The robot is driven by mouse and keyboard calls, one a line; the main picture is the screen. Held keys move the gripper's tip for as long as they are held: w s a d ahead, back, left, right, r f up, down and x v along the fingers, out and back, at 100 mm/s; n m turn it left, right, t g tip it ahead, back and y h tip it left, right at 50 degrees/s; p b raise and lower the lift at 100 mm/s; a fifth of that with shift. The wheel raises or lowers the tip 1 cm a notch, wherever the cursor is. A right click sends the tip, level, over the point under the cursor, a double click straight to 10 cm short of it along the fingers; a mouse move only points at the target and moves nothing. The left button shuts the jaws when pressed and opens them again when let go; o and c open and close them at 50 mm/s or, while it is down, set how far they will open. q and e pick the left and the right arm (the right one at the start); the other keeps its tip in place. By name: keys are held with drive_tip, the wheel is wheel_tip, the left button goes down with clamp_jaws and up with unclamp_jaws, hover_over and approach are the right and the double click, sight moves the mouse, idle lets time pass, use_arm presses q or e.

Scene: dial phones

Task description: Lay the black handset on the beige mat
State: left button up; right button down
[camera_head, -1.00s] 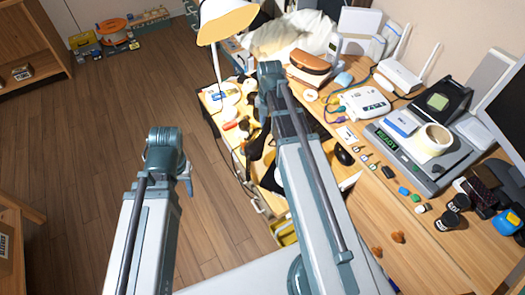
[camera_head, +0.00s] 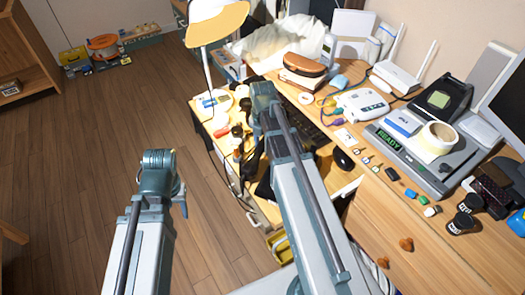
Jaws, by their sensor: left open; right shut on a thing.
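My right gripper (camera_head: 256,135) reaches over the left part of the desk, its jaws mostly hidden behind its own wrist and forearm. It is shut on a dark thing, apparently the black handset (camera_head: 250,153), which shows only in part beside the arm. The handset's exact pose and any contact with the desk cannot be told. My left gripper (camera_head: 180,198) is open and empty over the wooden floor, left of the desk and away from the handset. I cannot make out the beige mat; my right arm covers part of the desk.
A white lamp (camera_head: 218,24) stands at the desk's back left. A black keyboard (camera_head: 309,130) and mouse (camera_head: 343,160) lie right of my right arm. The floor (camera_head: 90,150) at left is clear.

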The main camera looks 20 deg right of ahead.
sight(263, 144)
use_arm(q)
drive_tip(key=shift+f+b, duration=0.6)
drive_tip(key=shift+f, duration=0.5)
use_arm(e)
drive_tip(key=shift+f, duration=1.1)
use_arm(q)
drive_tip(key=shift+f, duration=0.1)
use_arm(e)
drive_tip(key=shift+f, duration=0.1)
drive_tip(key=shift+f, duration=0.15)
drive_tip(key=c, duration=0.5)
unclamp_jaws()
drive_tip(key=shift+r, duration=0.25)
wheel_tip(263, 144, up, 12)
drive_tip(key=p, duration=1.2)
drive_tip(key=shift+r, duration=0.1)
use_arm(q)
wheel_tip(263, 144, up, 12)
use_arm(e)
drive_tip(key=s+a+m, duration=0.7)
drive_tip(key=a+m, duration=0.3)
drive_tip(key=m, duration=0.1)
drive_tip(key=s+a+m+h, duration=0.1)
drive_tip(key=s+a+m, duration=0.5)
drive_tip(key=a+m, duration=0.5)
drive_tip(key=shift+s+a, duration=0.2)
drive_tip(key=shift+s, duration=0.15)
